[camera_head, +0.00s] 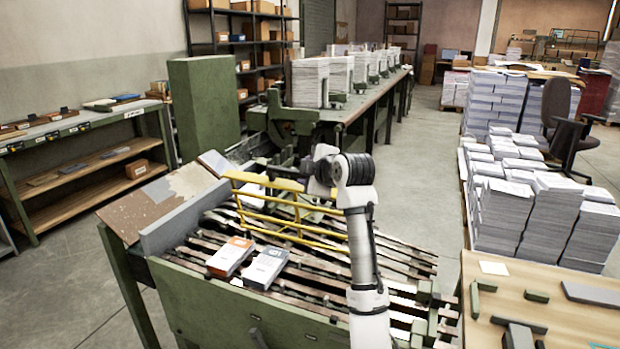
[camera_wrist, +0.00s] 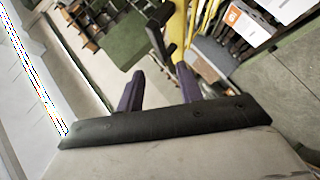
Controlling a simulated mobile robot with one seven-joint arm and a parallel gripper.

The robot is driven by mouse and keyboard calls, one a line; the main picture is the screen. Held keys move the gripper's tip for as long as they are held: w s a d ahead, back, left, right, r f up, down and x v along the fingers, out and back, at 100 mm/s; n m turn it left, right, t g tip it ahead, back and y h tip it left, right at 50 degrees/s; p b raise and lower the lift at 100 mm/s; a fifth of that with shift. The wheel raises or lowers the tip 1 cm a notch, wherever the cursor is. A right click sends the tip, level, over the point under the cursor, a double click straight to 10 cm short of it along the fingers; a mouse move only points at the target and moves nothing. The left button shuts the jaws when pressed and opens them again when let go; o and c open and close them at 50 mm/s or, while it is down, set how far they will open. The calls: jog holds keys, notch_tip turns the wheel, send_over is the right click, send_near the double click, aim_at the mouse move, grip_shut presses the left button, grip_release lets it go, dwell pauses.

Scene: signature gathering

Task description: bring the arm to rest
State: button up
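My arm (camera_head: 362,250) rises in front of the green gathering machine and bends left at the top. In the head view its wrist end is above the yellow guard rail, and the fingertips are hard to make out. In the wrist view my gripper (camera_wrist: 158,90) shows two dark purple fingers spread apart, with nothing held between them. The yellow guard rail (camera_wrist: 184,40) passes behind the right finger; I cannot tell whether they touch. A dark bar lies beyond the fingers.
An orange-topped stack (camera_head: 230,256) and a grey-topped stack (camera_head: 266,268) lie on the slatted bed (camera_head: 310,290). A wooden table (camera_head: 540,310) with tools is at lower right. Paper piles (camera_head: 500,215) stand behind it. A shelf bench (camera_head: 80,165) is at left; open floor lies between.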

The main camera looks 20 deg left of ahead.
jog(key=shift+v, duration=1.1)
